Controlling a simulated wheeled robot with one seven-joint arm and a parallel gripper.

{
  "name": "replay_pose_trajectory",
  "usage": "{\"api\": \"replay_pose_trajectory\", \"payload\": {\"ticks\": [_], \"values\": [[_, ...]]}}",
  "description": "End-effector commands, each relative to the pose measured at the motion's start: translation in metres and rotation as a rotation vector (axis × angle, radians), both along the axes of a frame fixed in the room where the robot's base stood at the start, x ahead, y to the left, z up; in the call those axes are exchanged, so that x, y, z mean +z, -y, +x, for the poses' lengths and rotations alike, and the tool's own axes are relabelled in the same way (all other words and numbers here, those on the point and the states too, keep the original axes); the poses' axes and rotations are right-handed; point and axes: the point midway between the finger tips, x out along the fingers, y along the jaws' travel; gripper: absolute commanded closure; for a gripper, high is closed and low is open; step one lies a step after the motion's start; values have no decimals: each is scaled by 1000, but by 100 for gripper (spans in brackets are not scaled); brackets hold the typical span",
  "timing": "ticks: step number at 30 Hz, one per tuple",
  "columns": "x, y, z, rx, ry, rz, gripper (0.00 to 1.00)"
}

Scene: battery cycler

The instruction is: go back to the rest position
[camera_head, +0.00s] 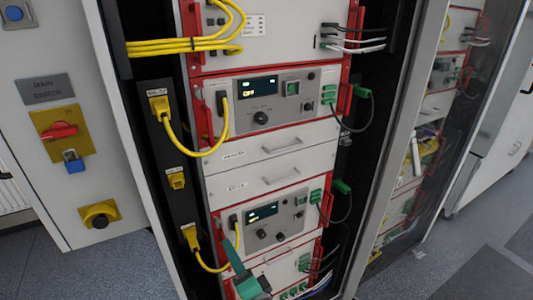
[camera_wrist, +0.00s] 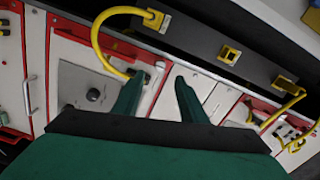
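My gripper (camera_head: 230,254) is teal and shows at the bottom of the head view, in front of the lower part of the rack. In the wrist view my gripper (camera_wrist: 160,75) has its two fingers spread, with nothing between them. The fingers point at the rack front. The upper cycler unit (camera_head: 278,111) and the lower cycler unit (camera_head: 282,221) have red frames and lit displays. Yellow cables run from both units to yellow plugs on the black power strip (camera_head: 185,207). The rest position itself is not marked in view.
The rack's black side and metal door frame (camera_head: 387,200) stand close around. A yellow socket (camera_head: 177,180) on the strip has no cable. Left is a panel with a red main switch (camera_head: 60,131) and blue padlock (camera_head: 74,165). Clear floor (camera_head: 440,265) lies at the right.

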Motion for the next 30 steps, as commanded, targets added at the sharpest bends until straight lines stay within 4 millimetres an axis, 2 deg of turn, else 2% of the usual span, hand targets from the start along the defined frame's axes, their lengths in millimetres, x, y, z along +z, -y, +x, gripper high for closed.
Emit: {"api": "replay_pose_trajectory", "payload": {"ticks": [5, 11, 15, 21, 30], "values": [[-29, 17, -13, -67, -7, -46, 62], [-83, 44, -51, -193, -6, -183, 62], [-114, 64, -84, -271, 0, -301, 62], [-148, 91, -139, -355, 12, -491, 62], [-170, 123, -229, -418, 49, -805, 62]]}}
